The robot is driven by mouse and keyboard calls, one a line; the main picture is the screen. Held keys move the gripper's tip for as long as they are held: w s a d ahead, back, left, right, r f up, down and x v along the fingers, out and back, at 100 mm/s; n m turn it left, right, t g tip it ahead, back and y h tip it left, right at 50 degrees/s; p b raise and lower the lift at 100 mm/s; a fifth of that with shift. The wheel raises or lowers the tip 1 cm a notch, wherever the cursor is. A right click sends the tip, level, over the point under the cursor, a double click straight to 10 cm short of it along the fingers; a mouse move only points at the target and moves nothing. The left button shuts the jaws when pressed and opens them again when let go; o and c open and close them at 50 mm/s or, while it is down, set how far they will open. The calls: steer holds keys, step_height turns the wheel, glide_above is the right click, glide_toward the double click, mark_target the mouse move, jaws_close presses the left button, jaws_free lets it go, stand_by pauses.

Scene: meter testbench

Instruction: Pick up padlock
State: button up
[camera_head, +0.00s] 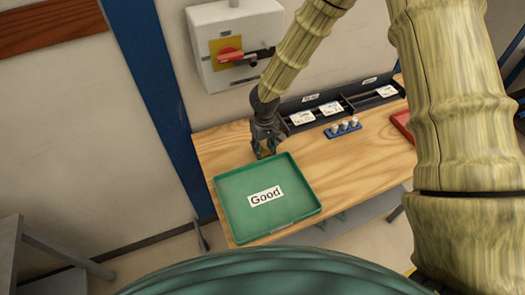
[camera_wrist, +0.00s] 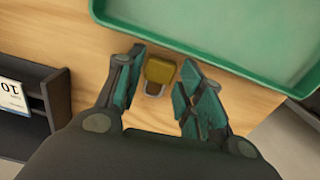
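The padlock (camera_wrist: 160,72) has a yellow brass body and a grey shackle. In the wrist view it lies on the wooden table between the two fingers of my gripper (camera_wrist: 157,95), close to the edge of the green tray. The fingers are spread, with a gap on each side of the padlock. In the head view my gripper (camera_head: 265,152) points down at the table just behind the green tray (camera_head: 240,222), and only a small yellowish patch shows near the fingertips. Whether the gripper is level with the padlock or above it is hard to tell.
The green tray carries a "Good" label (camera_head: 266,196). A dark rack with cards (camera_head: 330,108) stands along the wall. A blue holder with white-topped pieces (camera_head: 343,131) and a red tray (camera_head: 402,124) are to the right. A box with a red switch (camera_head: 232,55) hangs above.

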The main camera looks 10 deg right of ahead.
steer(key=shift+s+f, duration=0.15)
steer(key=shift+f, duration=0.75)
steer(key=c, duration=0.7)
steer(key=shift+r, duration=0.1)
steer(key=shift+r+b, duration=0.5)
steer(key=shift+r, duration=0.35)
steer(key=shift+s+d+r+b, duration=0.15)
steer(key=shift+s+r+b, duration=0.3)
steer(key=shift+r+b, duration=0.25)
steer(key=s+d+b, duration=0.1)
steer(key=s, duration=0.3)
steer(key=s+d+r+b, duration=0.1)
steer(key=s+d+b, duration=0.1)
steer(key=s, duration=0.3)
steer(key=s+d+b, duration=0.2)
steer(key=s, duration=0.3)
steer(key=shift+r, duration=0.4)
